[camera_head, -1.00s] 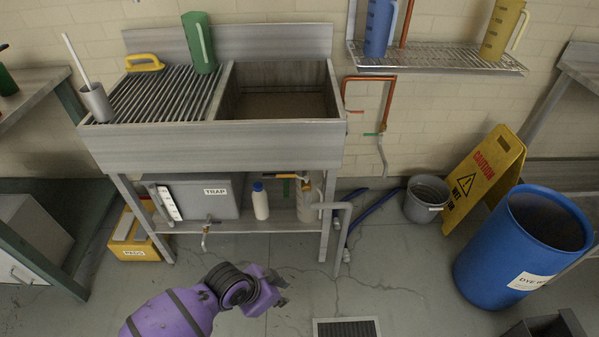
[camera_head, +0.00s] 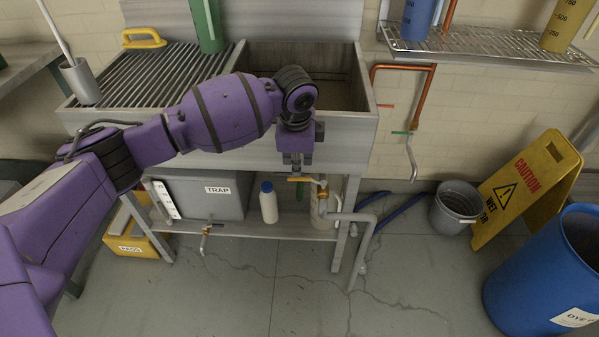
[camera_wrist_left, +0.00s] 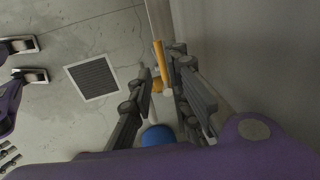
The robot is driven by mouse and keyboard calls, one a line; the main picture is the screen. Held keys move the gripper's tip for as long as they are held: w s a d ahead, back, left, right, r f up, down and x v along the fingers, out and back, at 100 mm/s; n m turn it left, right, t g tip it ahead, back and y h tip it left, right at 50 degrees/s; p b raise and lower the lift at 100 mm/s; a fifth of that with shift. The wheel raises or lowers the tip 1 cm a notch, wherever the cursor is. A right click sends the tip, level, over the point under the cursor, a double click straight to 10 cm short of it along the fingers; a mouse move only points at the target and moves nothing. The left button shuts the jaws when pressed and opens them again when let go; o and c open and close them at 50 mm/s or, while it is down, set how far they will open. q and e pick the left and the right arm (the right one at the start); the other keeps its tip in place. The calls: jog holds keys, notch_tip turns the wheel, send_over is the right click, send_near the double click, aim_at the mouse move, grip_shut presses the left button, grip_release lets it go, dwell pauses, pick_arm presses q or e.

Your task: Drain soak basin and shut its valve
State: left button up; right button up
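The soak basin (camera_head: 215,135) is a grey metal sink with a ribbed drainboard on its left; its bowl (camera_head: 335,85) is partly behind my arm, so I cannot tell its water level. Below it, the drain valve has a yellow-orange handle (camera_head: 301,180), lying horizontally, and a brass body (camera_head: 322,196). My left gripper (camera_head: 296,163) points down in front of the basin, just above the handle. In the left wrist view the gripper (camera_wrist_left: 168,88) is open, with the handle (camera_wrist_left: 159,58) near and between its fingertips, apparently not clamped. Dark finger-like parts (camera_wrist_left: 9,156), perhaps my right gripper, show at the left edge.
Under the basin are a grey TRAP box (camera_head: 205,193) and a white bottle (camera_head: 268,204). A grey drain pipe (camera_head: 352,217) bends down to the floor. A bucket (camera_head: 457,205), caution sign (camera_head: 525,185) and blue drum (camera_head: 540,275) stand at right. A floor drain (camera_wrist_left: 92,77) shows too.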

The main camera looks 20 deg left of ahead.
aim_at(297, 178)
pick_arm(q)
jog(key=f, duration=0.2)
jog(key=w+f, duration=0.1)
jog(key=f, duration=0.2)
jog(key=shift+a+f+b, duration=0.15)
jog(key=shift+b, duration=0.25)
grip_shut()
